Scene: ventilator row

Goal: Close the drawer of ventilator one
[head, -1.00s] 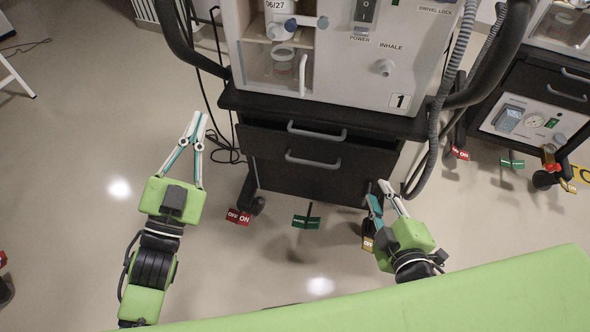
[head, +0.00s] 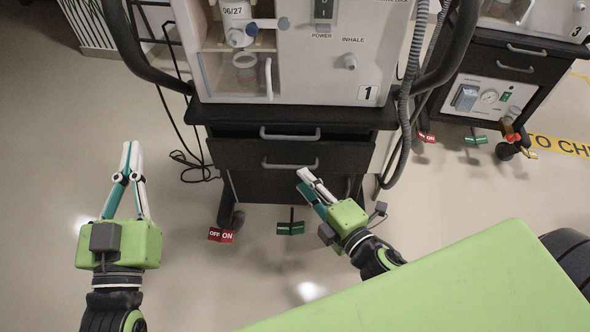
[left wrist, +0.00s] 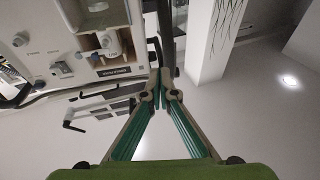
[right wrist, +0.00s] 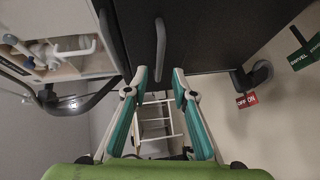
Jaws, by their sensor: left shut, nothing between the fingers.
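Ventilator one (head: 320,75), with a "1" label, stands at the top middle of the head view. Below it are two dark drawer fronts with grey bar handles. The lower drawer front (head: 235,155) seems to stick out from the cabinet; how far is hard to tell. My right gripper (head: 301,179) is open and empty, just below the lower handle (head: 290,166). In the right wrist view a handle (right wrist: 160,50) lies ahead of the gap between the fingers (right wrist: 161,72), apparently apart from them. My left gripper (head: 131,146) is shut and empty, left of the cabinet, over the floor.
Red (head: 221,235) and green (head: 290,228) tags sit low by the cabinet's base. A grey hose (head: 405,100) and black rail run along the ventilator's right side. Another ventilator cart (head: 505,75) stands at the right.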

